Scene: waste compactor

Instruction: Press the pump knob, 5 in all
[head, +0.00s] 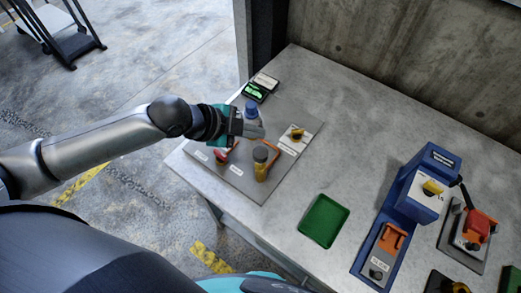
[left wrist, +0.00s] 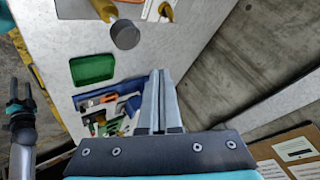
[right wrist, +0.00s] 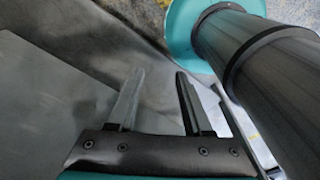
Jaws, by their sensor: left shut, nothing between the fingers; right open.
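A grey round knob (head: 261,154) on a yellow-orange body stands on the grey panel (head: 222,178) at the table's left; it looks like the pump knob. It also shows at the top of the left wrist view (left wrist: 125,34). My left gripper (head: 262,131) is shut and empty, its fingers above the panel, just behind the knob in the head view. It appears apart from the knob. Its closed fingers show in the left wrist view (left wrist: 158,75). My right gripper (right wrist: 158,76) is open and empty in the right wrist view; the head view does not show its fingers.
The panel also holds a blue-topped part (head: 251,107), a red handle (head: 221,158) and a yellow-handled valve (head: 296,133). A small green-lit display (head: 254,92) is behind. A green tray (head: 323,221) and blue machine (head: 408,205) stand right. A concrete wall (head: 400,50) bounds the back.

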